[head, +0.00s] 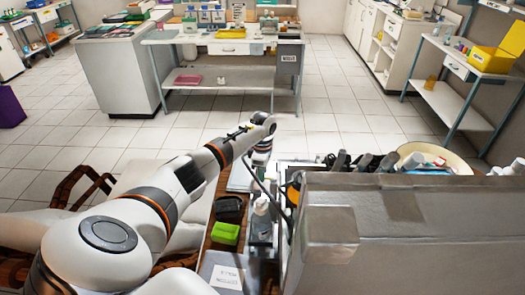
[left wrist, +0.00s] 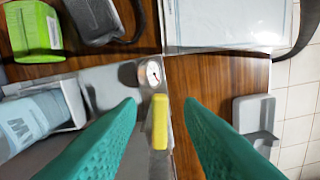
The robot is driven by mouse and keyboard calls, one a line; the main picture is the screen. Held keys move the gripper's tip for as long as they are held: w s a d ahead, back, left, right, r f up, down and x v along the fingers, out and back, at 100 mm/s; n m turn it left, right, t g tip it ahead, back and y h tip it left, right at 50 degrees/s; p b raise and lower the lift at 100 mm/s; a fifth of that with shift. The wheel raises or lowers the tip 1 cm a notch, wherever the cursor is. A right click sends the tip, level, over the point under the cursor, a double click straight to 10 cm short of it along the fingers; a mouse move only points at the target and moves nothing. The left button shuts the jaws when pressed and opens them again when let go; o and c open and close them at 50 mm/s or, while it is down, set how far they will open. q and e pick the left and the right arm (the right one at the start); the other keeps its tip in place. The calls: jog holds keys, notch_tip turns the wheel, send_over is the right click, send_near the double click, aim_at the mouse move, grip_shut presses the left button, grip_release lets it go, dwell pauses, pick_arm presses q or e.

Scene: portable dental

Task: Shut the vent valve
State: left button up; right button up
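The vent valve shows in the left wrist view as a small yellow lever (left wrist: 160,122), pointing along the picture's vertical. A round white pressure gauge (left wrist: 151,73) sits just beyond it. My left gripper (left wrist: 160,104) is open, with one teal finger on each side of the lever. I see gaps on both sides, so it does not hold the lever; relative height is hard to judge. In the head view my left arm (head: 235,145) reaches over the bench, and the valve is not discernible there. My right gripper is not in view.
A large grey case (head: 420,235) stands to the right. A grey bracket (left wrist: 258,118) lies right of the gripper.

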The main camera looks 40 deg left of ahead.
pick_arm(q)
jog(key=shift+f, duration=0.2)
jog(key=shift+c, duration=0.2)
grip_shut()
